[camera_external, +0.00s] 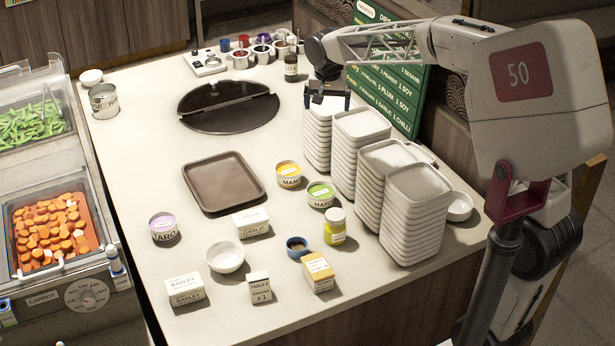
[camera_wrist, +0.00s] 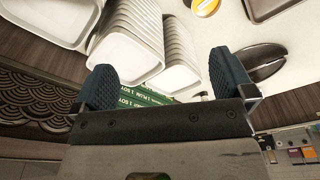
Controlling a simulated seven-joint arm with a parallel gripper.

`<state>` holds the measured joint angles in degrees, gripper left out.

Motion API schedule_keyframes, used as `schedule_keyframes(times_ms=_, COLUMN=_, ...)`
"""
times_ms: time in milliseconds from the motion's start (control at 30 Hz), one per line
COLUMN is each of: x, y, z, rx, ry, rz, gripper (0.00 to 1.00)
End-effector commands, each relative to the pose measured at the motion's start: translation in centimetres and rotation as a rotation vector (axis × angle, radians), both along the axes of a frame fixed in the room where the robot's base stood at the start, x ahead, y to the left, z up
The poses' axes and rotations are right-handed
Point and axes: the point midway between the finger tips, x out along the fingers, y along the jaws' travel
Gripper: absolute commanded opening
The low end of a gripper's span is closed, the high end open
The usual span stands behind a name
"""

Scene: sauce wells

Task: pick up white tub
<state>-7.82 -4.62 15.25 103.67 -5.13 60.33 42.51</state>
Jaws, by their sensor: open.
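No single item is clearly marked as the white tub. A small white tub-like bowl (camera_external: 91,77) stands at the back left corner of the counter. A larger white bowl (camera_external: 225,258) stands near the front, and another white bowl (camera_external: 460,207) is at the right beside the tray stacks. My gripper (camera_external: 328,99) is open, over or near the rearmost stack of white trays (camera_external: 317,140), far from the front bowl. In the wrist view my gripper (camera_wrist: 165,85) shows spread fingers with nothing held, and tall tray stacks (camera_wrist: 128,50) beyond them.
Several tall white tray stacks (camera_external: 419,185) line the right side, by a green menu board (camera_external: 390,85). A brown tray (camera_external: 223,182), a dark round plate (camera_external: 228,104), labelled tins and boxes (camera_external: 184,290) occupy the counter (camera_external: 140,160). Food bins are at left.

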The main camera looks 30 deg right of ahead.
Motion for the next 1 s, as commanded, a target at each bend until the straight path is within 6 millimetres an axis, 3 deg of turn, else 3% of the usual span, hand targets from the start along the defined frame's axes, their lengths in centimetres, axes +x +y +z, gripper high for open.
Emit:
schedule_keyframes(times_ms=233, x=1.8, y=0.6, z=-0.8, rx=-0.001, ry=0.004, rz=-0.024, gripper=1.0)
schedule_keyframes(times_ms=367, x=1.6, y=0.6, z=-3.5, rx=-0.001, ry=0.006, rz=-0.025, gripper=1.0)
schedule_keyframes(times_ms=567, x=1.6, y=0.6, z=-8.5, rx=-0.001, ry=0.008, rz=-0.025, gripper=1.0)
schedule_keyframes(times_ms=1000, x=1.6, y=0.6, z=-21.9, rx=-0.001, ry=0.008, rz=-0.024, gripper=1.0)
